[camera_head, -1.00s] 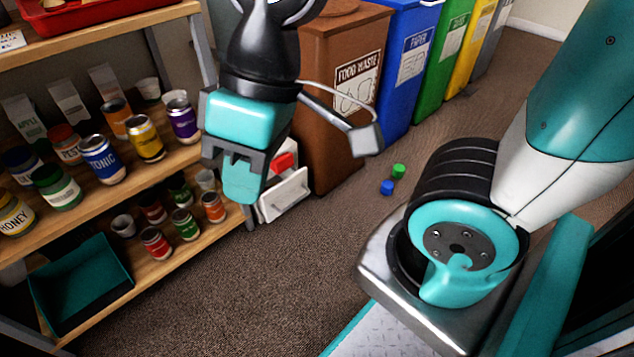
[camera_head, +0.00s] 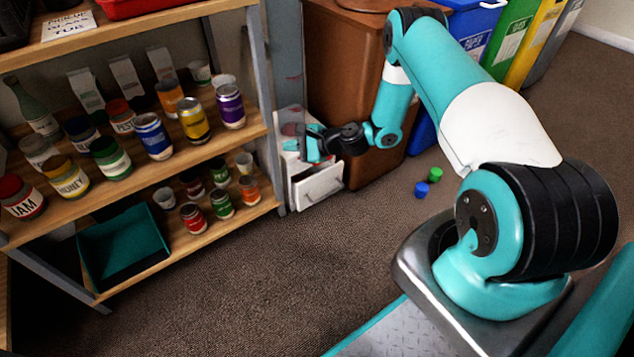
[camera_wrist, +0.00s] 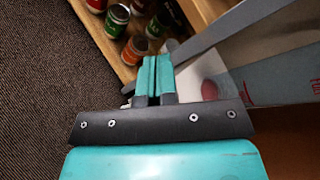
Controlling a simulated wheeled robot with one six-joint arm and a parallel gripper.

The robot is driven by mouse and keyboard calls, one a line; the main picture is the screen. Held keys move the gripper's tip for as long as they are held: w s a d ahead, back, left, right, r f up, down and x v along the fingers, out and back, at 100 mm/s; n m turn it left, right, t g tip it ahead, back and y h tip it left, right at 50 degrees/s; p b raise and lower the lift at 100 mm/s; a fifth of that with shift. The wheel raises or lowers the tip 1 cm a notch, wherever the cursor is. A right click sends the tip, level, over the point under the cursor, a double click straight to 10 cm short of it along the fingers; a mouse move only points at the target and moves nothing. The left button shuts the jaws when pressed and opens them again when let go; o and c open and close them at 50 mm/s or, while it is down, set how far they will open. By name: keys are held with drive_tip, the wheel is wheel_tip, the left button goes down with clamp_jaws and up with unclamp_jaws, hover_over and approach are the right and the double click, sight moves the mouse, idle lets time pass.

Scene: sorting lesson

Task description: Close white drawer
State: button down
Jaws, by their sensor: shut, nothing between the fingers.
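The white drawer (camera_head: 318,187) stands low on the floor between the shelf and the brown bin, its front and handle facing the room. It looks pulled out; how far is hard to tell because my arm covers part of its top. My gripper (camera_head: 307,150) is at the drawer's upper back part, shut and empty. In the wrist view my closed teal fingers (camera_wrist: 153,78) are in front of the white drawer (camera_wrist: 188,82), with a red item (camera_wrist: 209,90) beside them. Whether the fingers touch the drawer unit cannot be told.
The wooden shelf (camera_head: 130,165) with jars, cans and a teal tray (camera_head: 122,250) stands close on the left. The brown bin (camera_head: 340,75) is close behind my arm. Carpet in front of the drawer is clear.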

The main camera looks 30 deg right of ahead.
drive_tip(key=s+d+f+m+t+h, duration=0.35)
drive_tip(key=d+f+m, duration=0.3)
drive_tip(key=f, duration=0.35)
drive_tip(key=m+h, duration=0.5)
drive_tip(key=m, duration=0.5)
approach(312, 180)
drive_tip(key=shift+t, duration=0.25)
drive_tip(key=shift+f+b+x, duration=0.15)
drive_tip(key=shift+b+x, duration=1.65)
drive_tip(key=shift+b, duration=3.45)
drive_tip(key=shift+f+b+x, duration=0.1)
drive_tip(key=shift+b+x, duration=1.7)
drive_tip(key=shift+b, duration=3.4)
